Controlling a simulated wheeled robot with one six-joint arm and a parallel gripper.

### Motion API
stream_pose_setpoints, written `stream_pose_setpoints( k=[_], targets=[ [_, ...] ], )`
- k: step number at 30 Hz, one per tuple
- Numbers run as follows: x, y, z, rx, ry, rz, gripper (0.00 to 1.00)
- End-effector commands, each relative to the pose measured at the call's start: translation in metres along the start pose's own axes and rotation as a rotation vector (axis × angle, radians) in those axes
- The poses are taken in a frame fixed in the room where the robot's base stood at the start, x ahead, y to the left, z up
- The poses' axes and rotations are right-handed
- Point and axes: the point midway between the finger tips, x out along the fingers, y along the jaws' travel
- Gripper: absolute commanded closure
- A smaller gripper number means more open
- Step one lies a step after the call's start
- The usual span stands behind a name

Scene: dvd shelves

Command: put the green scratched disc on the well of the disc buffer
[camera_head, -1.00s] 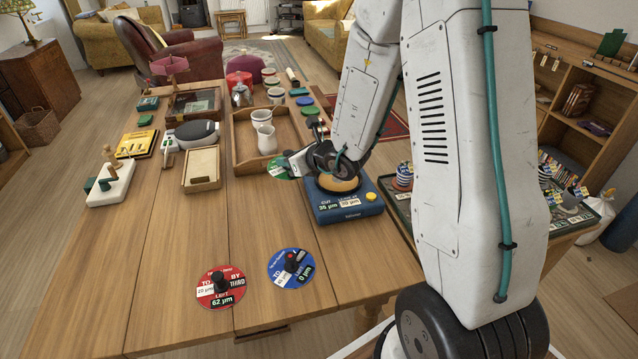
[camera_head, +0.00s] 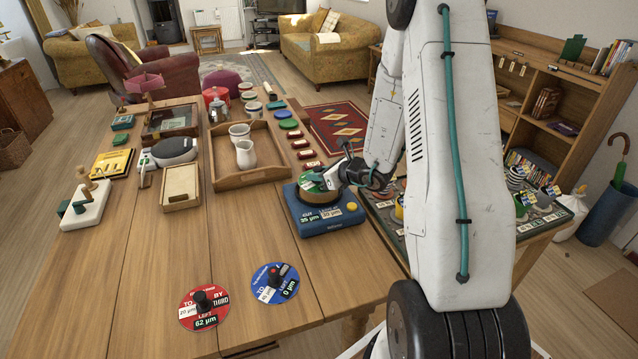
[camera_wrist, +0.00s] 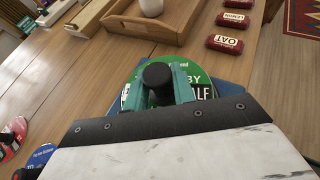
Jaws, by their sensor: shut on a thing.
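The green disc (camera_head: 308,183) has a black knob (camera_wrist: 157,75) and a label whose readable part includes "BY" and "ALF". My gripper (camera_wrist: 160,84), with teal fingers, is shut on that knob. In the head view my gripper (camera_head: 335,178) and the disc are over the blue disc buffer (camera_head: 335,220). The buffer's round tan well (camera_head: 320,198) shows just under the disc, partly covered by it. I cannot tell whether the disc touches the well. In the wrist view the blue buffer (camera_wrist: 229,88) shows behind the disc, mostly hidden.
A red disc (camera_head: 190,311) and a blue disc (camera_head: 262,292) lie on the table's near part.

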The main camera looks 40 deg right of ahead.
Motion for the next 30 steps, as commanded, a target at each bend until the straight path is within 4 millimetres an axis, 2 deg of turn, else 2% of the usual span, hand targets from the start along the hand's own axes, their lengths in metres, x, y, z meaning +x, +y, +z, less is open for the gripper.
stream_pose_setpoints(
  k=[3,10,20,21,23,30],
  targets=[
    [0.002,-0.002,-0.005,0.002,0.001,0.001,0.97],
    [0.015,-0.001,-0.032,0.003,0.002,0.001,0.97],
    [0.017,-0.001,-0.034,0.0,0.0,0.001,0.97],
    [0.017,-0.001,-0.033,0.0,0.0,0.001,0.66],
    [0.017,-0.001,-0.033,0.0,0.0,0.001,0.53],
    [0.016,-0.001,-0.033,0.0,0.0,0.001,0.53]
  ],
)
